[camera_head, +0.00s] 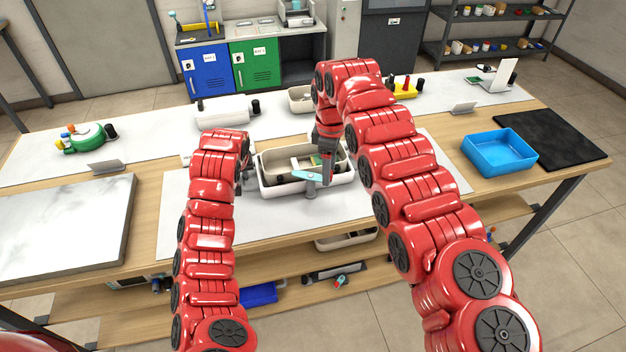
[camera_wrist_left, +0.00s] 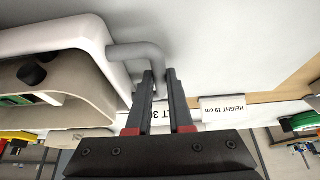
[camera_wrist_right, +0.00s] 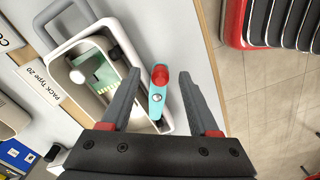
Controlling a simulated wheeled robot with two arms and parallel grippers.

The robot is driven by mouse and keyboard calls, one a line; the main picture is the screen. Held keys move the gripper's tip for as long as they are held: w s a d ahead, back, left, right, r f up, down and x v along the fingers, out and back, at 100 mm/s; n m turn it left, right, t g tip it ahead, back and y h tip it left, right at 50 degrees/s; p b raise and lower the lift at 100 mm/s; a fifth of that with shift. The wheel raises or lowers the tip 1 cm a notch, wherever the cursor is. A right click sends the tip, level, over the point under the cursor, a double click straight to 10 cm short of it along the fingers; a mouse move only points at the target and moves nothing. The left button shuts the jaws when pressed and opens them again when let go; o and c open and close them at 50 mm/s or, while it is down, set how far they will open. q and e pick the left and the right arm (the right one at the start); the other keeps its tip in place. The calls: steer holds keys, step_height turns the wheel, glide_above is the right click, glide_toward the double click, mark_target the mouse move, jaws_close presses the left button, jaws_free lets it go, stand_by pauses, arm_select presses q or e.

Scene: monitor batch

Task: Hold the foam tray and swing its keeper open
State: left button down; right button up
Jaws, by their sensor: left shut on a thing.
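The foam tray (camera_head: 280,189) is a white tub with a beige insert, on the light mat at the table's middle. In the left wrist view the tray (camera_wrist_left: 62,38) has a grey bar handle (camera_wrist_left: 138,52). My left gripper (camera_wrist_left: 159,76) is shut on this handle; in the head view its tips are mostly hidden by the arm. The keeper is a teal lever (camera_wrist_right: 157,103) with a red knob, lying over the tray's edge; it also shows in the head view (camera_head: 305,175). My right gripper (camera_wrist_right: 158,75) is open, its fingers apart on either side of the keeper.
A blue bin (camera_head: 500,150) and black mat (camera_head: 565,143) are at the right, a marble slab (camera_head: 70,225) at the left. Behind the tray stand a white box (camera_head: 222,109), a beige bin (camera_head: 300,99) and a yellow item (camera_head: 406,90). A green item (camera_head: 86,137) is far left.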

stand_by(0.4)
steer(key=shift+c, duration=0.7)
steer(key=shift+d+f, duration=0.1)
steer(key=shift+d, duration=0.25)
steer(key=shift+c, duration=0.4)
step_height(320, 180, up, 7)
steer(key=d+y, duration=0.2)
steer(key=y, duration=0.1)
steer(key=shift+t, duration=0.4)
steer(key=shift+s+x, duration=0.1)
steer(key=shift+x, duration=1.7)
steer(key=shift+s+x, duration=0.15)
steer(key=shift+x, duration=1.65)
steer(key=shift+a, duration=0.1)
